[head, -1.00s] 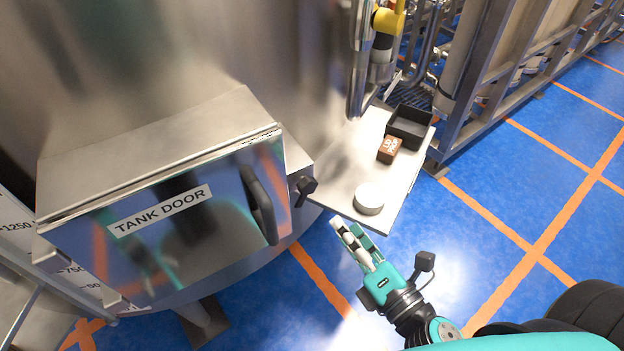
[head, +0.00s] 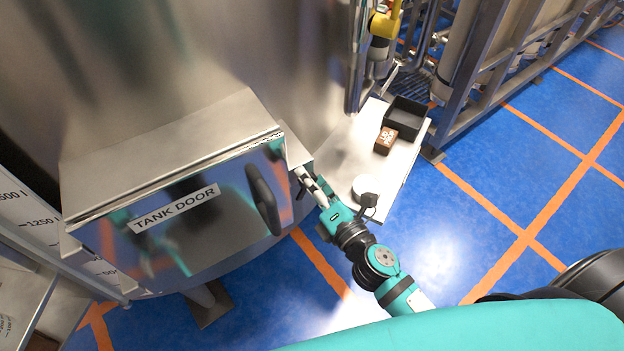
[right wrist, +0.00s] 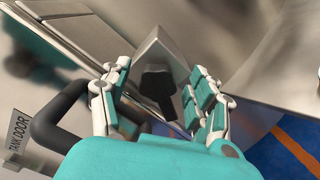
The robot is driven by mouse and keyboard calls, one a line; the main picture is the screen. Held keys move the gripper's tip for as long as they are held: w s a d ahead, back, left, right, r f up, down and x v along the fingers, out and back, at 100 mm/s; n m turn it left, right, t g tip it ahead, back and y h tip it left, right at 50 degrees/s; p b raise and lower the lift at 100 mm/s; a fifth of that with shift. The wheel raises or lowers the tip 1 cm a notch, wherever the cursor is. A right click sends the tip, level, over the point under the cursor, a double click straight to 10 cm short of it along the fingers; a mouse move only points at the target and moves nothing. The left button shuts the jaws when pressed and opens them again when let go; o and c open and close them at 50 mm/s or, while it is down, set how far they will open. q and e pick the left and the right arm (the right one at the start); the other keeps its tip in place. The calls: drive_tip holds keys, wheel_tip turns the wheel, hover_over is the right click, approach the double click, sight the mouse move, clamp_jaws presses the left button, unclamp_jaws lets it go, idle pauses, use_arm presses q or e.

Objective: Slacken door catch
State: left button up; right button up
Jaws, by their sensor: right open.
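The tank door (head: 175,225) is a shiny box-like metal door with a label and a dark handle (head: 263,199); it looks shut. The door catch (right wrist: 158,86) is a black knob on a metal bracket beside the door edge. In the right wrist view it sits between the spread fingers of my right gripper (right wrist: 160,100), which is open; I cannot tell whether the fingers touch it. In the head view my right gripper (head: 314,189) reaches the catch and mostly hides it. The door handle also shows at left in the right wrist view (right wrist: 58,118). My left gripper is not in view.
A metal shelf (head: 340,150) right of the door bears a white round container (head: 366,186), a brown block (head: 385,140) and a black tray (head: 405,118). A metal frame stands behind it. Blue floor lies open at right.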

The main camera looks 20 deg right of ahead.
drive_tip(key=c, duration=1.2)
drive_tip(key=shift+f, duration=0.1)
drive_tip(key=shift+s+n, duration=0.1)
drive_tip(key=shift+n, duration=0.4)
drive_tip(key=n+p, duration=0.1)
drive_tip(key=n, duration=0.4)
drive_tip(key=n+p, duration=0.1)
drive_tip(key=n, duration=0.4)
drive_tip(key=shift+a+n, duration=0.2)
drive_tip(key=shift+n, duration=0.2)
drive_tip(key=n+p, duration=0.1)
drive_tip(key=n, duration=0.4)
drive_tip(key=shift+a, duration=0.1)
drive_tip(key=n+p, duration=0.1)
drive_tip(key=n, duration=0.5)
drive_tip(key=shift+a, duration=0.1)
